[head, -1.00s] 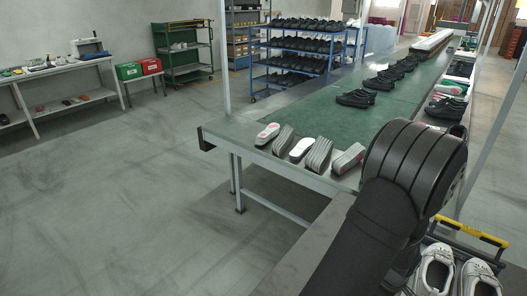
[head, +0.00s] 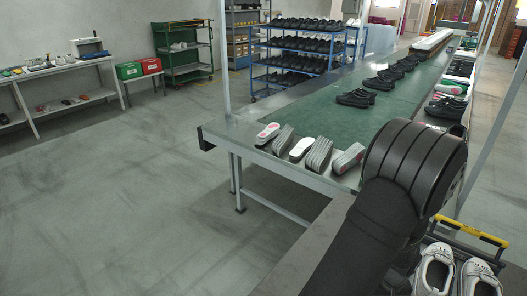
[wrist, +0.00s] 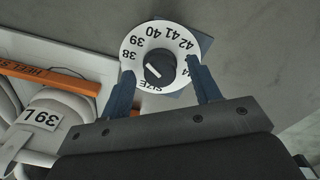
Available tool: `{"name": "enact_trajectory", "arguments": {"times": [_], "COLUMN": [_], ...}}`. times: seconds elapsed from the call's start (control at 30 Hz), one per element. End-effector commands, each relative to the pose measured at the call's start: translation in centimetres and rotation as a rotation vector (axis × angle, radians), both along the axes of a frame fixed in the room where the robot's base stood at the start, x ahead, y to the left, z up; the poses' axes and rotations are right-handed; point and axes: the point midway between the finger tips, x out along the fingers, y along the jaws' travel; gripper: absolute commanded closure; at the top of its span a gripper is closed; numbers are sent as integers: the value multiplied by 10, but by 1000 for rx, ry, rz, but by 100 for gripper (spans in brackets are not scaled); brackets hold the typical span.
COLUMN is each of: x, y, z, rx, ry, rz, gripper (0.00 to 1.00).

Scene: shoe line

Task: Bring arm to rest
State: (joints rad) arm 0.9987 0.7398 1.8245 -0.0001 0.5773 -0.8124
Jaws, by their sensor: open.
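My arm (head: 375,235) rises from the bottom of the head view and bends at a black ribbed joint; its gripper is hidden there. In the wrist view my gripper (wrist: 163,88) is open, with its two blue fingers apart and nothing held between them. A round white size dial (wrist: 143,38) with a black knob (wrist: 159,69) lies beyond the fingers and shows between them. The dial carries size numbers around its rim. Whether the fingers touch the dial cannot be told.
White shoes (head: 437,270) stand in a yellow-handled carrier (head: 470,232) at the lower right. A shoe tagged 39 L (wrist: 45,115) is left of my gripper in the wrist view. A conveyor table (head: 305,120) with soles and black shoes runs behind my arm. The floor (head: 130,210) at left is clear.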

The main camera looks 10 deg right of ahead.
Motion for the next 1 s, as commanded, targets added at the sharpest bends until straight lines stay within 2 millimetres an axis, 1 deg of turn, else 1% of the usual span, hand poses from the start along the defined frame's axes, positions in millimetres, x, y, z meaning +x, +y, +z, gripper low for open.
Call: {"name": "enact_trajectory", "arguments": {"times": [0.1,0.3,0.47,0.73,0.77,0.8,0.97,1.0], "x": [0,0,0,0,0,0,0,0], "y": [0,0,0,0,0,0,0,0], "z": [0,0,0,0,0,0,0,0], "rx": [0,0,0,0,0,0,0,0], "ry": [0,0,0,0,0,0,0,0], "rz": [-86,-193,-231,-237,-237,-237,-236,-236], "gripper": [43,43,43,43,41,33,2,0]}}
